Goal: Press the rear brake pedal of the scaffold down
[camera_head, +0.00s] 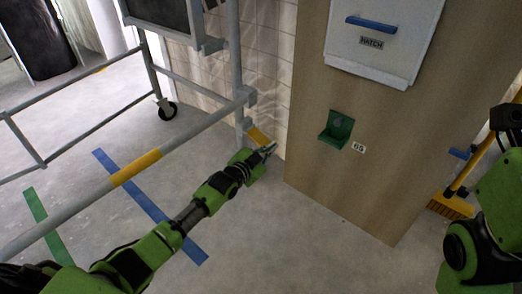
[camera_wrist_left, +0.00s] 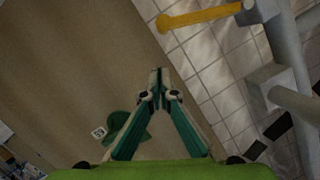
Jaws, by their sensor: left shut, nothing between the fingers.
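The grey tube scaffold (camera_head: 190,124) stands at the left. A yellow pedal (camera_head: 259,136) sticks out low from its near right post, close to the wooden wall. It also shows in the left wrist view as a yellow bar with a rounded end (camera_wrist_left: 198,17), joined to a grey bracket. Whether it is up or down I cannot tell. My left gripper (camera_head: 271,148) is shut and empty, just in front of the pedal. In the left wrist view its fingertips (camera_wrist_left: 157,74) point below and left of the pedal, with a visible gap. The post's lower end is partly hidden by my arm.
A wooden wall panel (camera_head: 340,185) carries a green bracket (camera_head: 336,129) and a white hatch (camera_head: 384,40) with a blue handle. A yellow broom (camera_head: 451,206) leans at the right, beside my right arm. A scaffold caster (camera_head: 167,109) stands further back.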

